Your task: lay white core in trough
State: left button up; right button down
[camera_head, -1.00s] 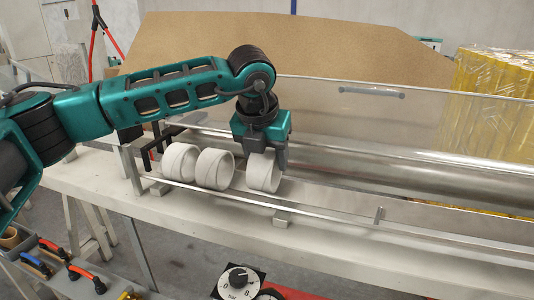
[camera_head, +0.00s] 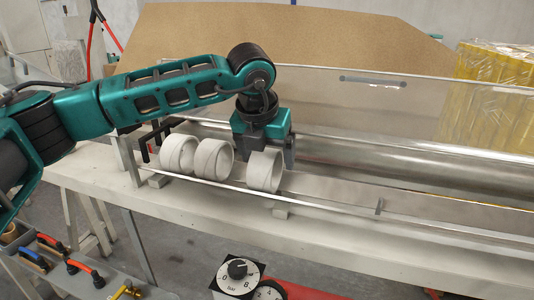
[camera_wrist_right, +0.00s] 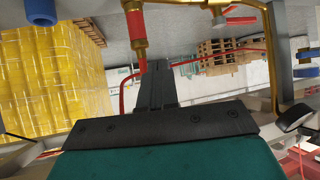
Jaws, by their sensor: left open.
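Three white cores lie in a row in the metal trough (camera_head: 330,201): the left one (camera_head: 177,155), the middle one (camera_head: 212,159) and the right one (camera_head: 265,171). The left and middle cores are close together, with a gap before the right one. My left gripper (camera_head: 268,152) is open, pointing down at the top of the right core. One finger shows just behind its upper right side; the other is mostly hidden. My right gripper (camera_wrist_right: 157,85) shows in the right wrist view with its dark fingers together and nothing between them.
A long shiny roller (camera_head: 400,170) runs behind the trough, with a clear panel above it. A black bracket (camera_head: 148,143) stands at the trough's left end. The trough is free to the right of the cores. A tool tray (camera_head: 70,270) and a dial (camera_head: 238,275) are in front.

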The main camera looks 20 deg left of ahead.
pick_arm(q)
jog(key=shift+r, duration=0.2)
jog(key=v, duration=1.2)
jog(key=shift+s+r+p, duration=0.15)
jog(key=shift+r+p, duration=0.15)
